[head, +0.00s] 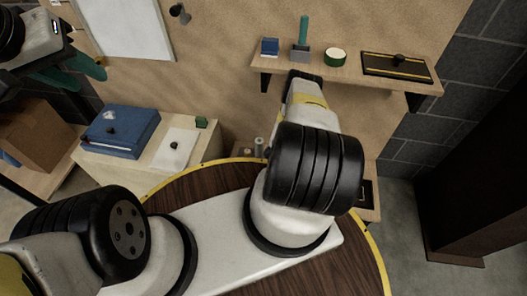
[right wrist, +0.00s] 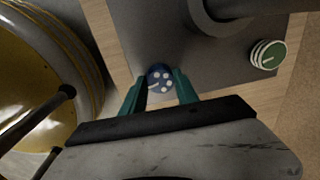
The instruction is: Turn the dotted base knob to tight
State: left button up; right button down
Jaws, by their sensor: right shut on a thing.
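The dotted base knob (right wrist: 160,76) is small, round and dark blue with white dots and a short white line. It shows in the right wrist view on a dark grey plate. My right gripper (right wrist: 160,88) has its teal fingers on either side of the knob and is shut on it. In the head view the right arm hides this gripper and the knob. My left gripper (head: 82,72) is in the upper left of the head view, away from the knob, with its teal fingers apart and nothing between them.
A green knob (right wrist: 268,55) with a white line sits right of the dotted knob, near a dark round post (right wrist: 215,14). A large yellow curved body (right wrist: 40,60) is close on the left. A brown round table (head: 345,262) and a wall shelf (head: 345,74) show in the head view.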

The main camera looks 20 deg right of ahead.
dwell(0.3)
jog(key=c, duration=0.9)
grip_release()
